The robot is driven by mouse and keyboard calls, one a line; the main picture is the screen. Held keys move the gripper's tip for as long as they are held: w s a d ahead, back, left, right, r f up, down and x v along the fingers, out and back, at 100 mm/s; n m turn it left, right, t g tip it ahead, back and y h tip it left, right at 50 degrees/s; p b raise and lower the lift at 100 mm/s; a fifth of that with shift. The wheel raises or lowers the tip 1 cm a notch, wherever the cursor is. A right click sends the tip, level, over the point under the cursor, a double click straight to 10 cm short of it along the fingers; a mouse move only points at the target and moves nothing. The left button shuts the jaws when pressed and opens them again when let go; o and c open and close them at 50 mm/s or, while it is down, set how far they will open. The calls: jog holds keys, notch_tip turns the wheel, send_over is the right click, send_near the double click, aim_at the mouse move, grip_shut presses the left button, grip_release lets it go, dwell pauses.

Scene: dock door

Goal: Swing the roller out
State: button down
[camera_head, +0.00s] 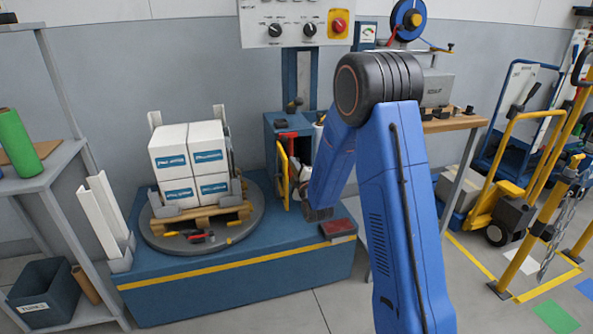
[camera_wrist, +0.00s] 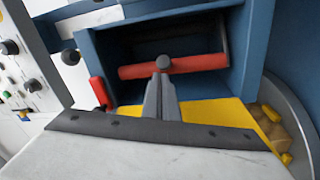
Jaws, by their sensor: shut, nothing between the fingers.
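The roller (camera_wrist: 195,65) is a red bar lying across the dark recess of a blue housing (camera_wrist: 130,38) in the wrist view. My gripper (camera_wrist: 161,92) is shut, with its grey fingers in front of the opening. A dark grey round knob (camera_wrist: 163,62) shows at the fingertips and overlaps the roller; I cannot tell whether they touch it. A yellow panel (camera_wrist: 215,110) lies beyond the fingers. In the head view the yellow panel (camera_head: 282,162) stands open at the blue housing (camera_head: 272,122), and my arm hides much of the opening.
A turntable (camera_head: 250,222) with a pallet of white boxes (camera_head: 188,150) stands left of the housing. A control panel (camera_head: 290,22) hangs above it. A workbench (camera_head: 455,123) and a yellow hand truck (camera_head: 490,188) are on the right. A grey shelf (camera_head: 45,178) is at far left.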

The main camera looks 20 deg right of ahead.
jog(key=shift+w, duration=0.45)
jog(key=shift+d, duration=0.15)
